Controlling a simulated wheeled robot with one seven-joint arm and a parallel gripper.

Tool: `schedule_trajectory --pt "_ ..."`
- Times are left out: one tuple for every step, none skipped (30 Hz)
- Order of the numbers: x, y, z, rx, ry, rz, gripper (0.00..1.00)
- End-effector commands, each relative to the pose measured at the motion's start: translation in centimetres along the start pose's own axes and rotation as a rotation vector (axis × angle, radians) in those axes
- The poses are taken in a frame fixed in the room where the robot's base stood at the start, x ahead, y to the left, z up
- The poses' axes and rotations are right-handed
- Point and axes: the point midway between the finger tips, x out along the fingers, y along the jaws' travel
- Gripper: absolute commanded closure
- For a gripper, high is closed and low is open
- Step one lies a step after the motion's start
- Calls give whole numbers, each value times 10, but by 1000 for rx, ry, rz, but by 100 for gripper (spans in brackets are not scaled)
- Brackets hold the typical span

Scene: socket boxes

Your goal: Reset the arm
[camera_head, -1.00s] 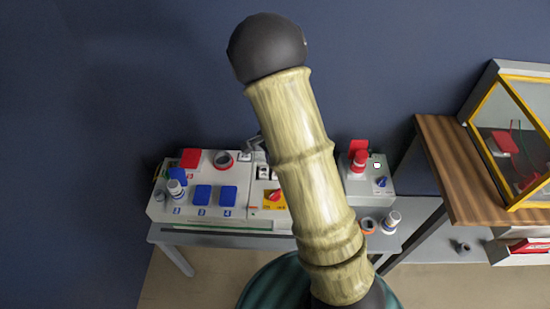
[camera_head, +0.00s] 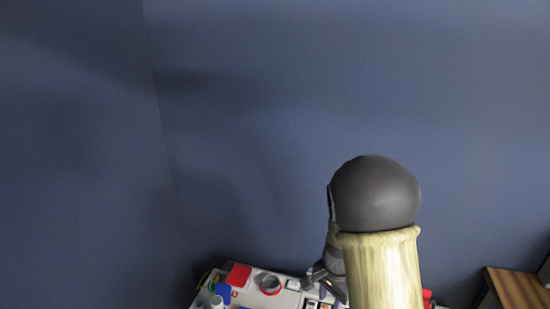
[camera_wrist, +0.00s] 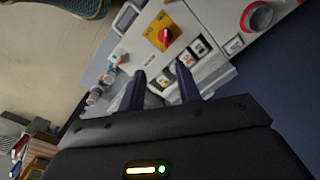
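My gripper (camera_wrist: 159,70) shows in the wrist view with its two dark fingers apart and nothing seen held between them. It hangs over or near the white socket box (camera_wrist: 205,15), with white switches just beyond the fingertips; I cannot tell if it touches. In the head view my arm rises at the lower right and hides part of the box (camera_head: 252,298). My gripper (camera_head: 318,272) shows only partly there, beside the arm's dark joint.
The box carries a yellow plate with a red knob (camera_wrist: 166,36) and a red ring (camera_wrist: 257,16). A red block (camera_head: 238,275) sits on it in the head view. A wooden table (camera_head: 517,288) stands at lower right. The blue wall behind is bare.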

Motion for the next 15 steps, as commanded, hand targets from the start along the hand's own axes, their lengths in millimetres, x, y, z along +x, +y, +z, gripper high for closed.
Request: schedule_trajectory --pt "-22 8 6 -69 5 -19 66" --pt "-31 12 10 -118 10 -27 66" --pt "-43 19 15 -185 19 -37 66" --pt "-51 23 20 -235 25 -44 66" --pt "-59 28 24 -285 34 -51 66" --pt "-70 35 29 -352 47 -59 66" --pt "-77 39 33 -403 58 -65 66" --pt "-85 45 37 -454 69 -69 66" --pt "-94 51 43 -524 85 -74 66" --pt "-102 56 47 -576 100 -77 66" --pt "-108 61 51 -628 114 -80 66" --pt "-116 67 56 -692 132 -80 66" --pt "-121 72 59 -735 145 -80 66" --pt "-125 76 62 -774 158 -79 66" --pt "-129 80 65 -819 172 -77 66"
